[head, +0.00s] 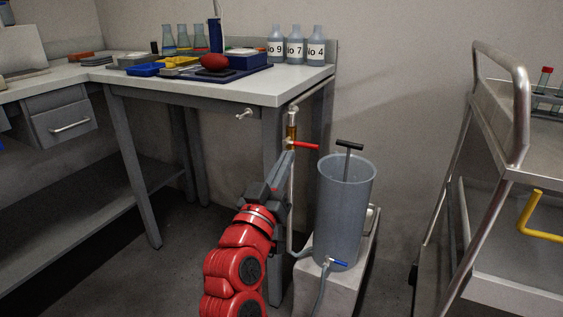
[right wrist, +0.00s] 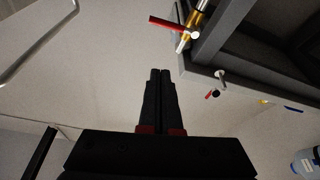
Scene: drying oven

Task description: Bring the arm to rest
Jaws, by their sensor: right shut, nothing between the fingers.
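My right arm, red with dark joints, rises from the bottom of the head view. Its gripper (head: 287,160) points up near the front right leg of the lab bench, just left of the red-handled valve (head: 303,146). In the right wrist view the two dark fingers (right wrist: 161,72) lie together, shut, with nothing between them. The red valve handle (right wrist: 172,24) shows beyond the fingertips there, apart from them in that picture. My left gripper is in neither view.
A grey cylindrical tank (head: 343,215) with a blue tap stands on a pale block (head: 345,275) right of my arm. A metal cart (head: 515,170) stands at the far right. The bench (head: 290,88) carries bottles, flasks and trays. Bare floor shows left of my arm.

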